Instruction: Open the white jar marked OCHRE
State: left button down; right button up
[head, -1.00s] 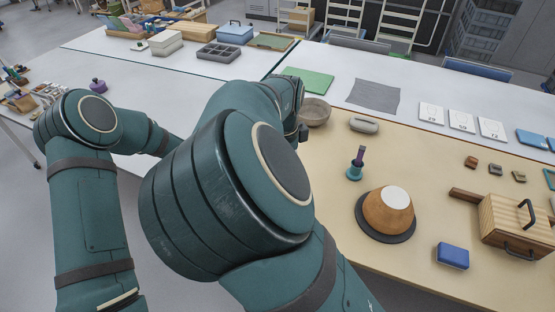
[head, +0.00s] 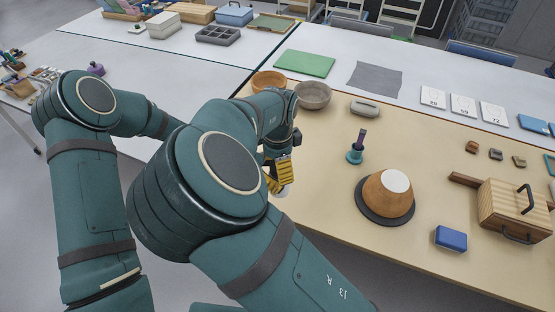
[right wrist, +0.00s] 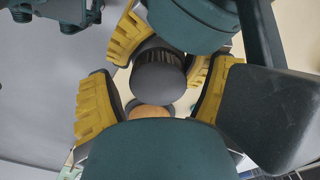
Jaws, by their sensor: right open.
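My right gripper (head: 278,175) has yellow padded fingers and is at the near left edge of the beige table. Just under its fingers a small white rounded thing (head: 283,191) shows, perhaps the jar; no OCHRE marking can be read. In the right wrist view the gripper's (right wrist: 160,85) yellow fingers stand apart around a dark round ribbed piece (right wrist: 158,80), which looks like a lid. I cannot tell whether the fingers touch it. My arm hides much of this spot in the head view. My left gripper does not show.
A grey bowl (head: 313,95) and an orange-brown bowl (head: 268,80) stand behind my right arm. A teal-and-purple piece (head: 356,148), a domed brown vessel (head: 388,193) on a dark disc, a blue block (head: 451,238) and a wooden box (head: 512,210) are to the right.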

jog(key=c, duration=1.2)
jog(key=o, duration=1.2)
notch_tip(320, 180, up, 4)
jog(key=shift+r, duration=0.15)
jog(key=shift+d+r, duration=0.2)
jog(key=shift+r, duration=0.65)
jog(key=shift+d+r, duration=0.2)
jog(key=shift+r, duration=0.65)
jog(key=shift+f, duration=3.9)
